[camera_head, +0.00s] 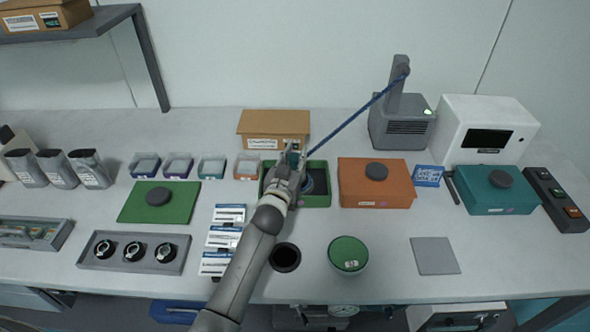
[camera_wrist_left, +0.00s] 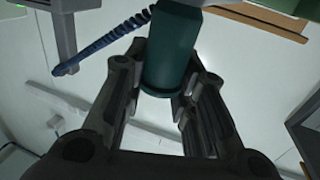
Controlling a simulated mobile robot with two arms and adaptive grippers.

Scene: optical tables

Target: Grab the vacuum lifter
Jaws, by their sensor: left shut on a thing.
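The vacuum lifter has a dark teal handle, which shows between the fingers in the left wrist view (camera_wrist_left: 170,55). A blue coiled hose (camera_head: 352,116) runs from it up to the arm of a grey unit (camera_head: 402,125) at the back. My left gripper (camera_head: 291,168) is shut on the handle, above the green open box (camera_head: 318,200). In the left wrist view my left gripper's fingers (camera_wrist_left: 168,95) press both sides of the handle. The lifter's lower end is mostly hidden by the gripper in the head view. My right gripper is not in view.
An orange box (camera_head: 375,190) with a dark round knob is right of the green box. A cardboard box (camera_head: 273,125) stands behind. A green lid (camera_head: 160,202), small trays and a green round container (camera_head: 348,254) lie around. Free table shows at the front right.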

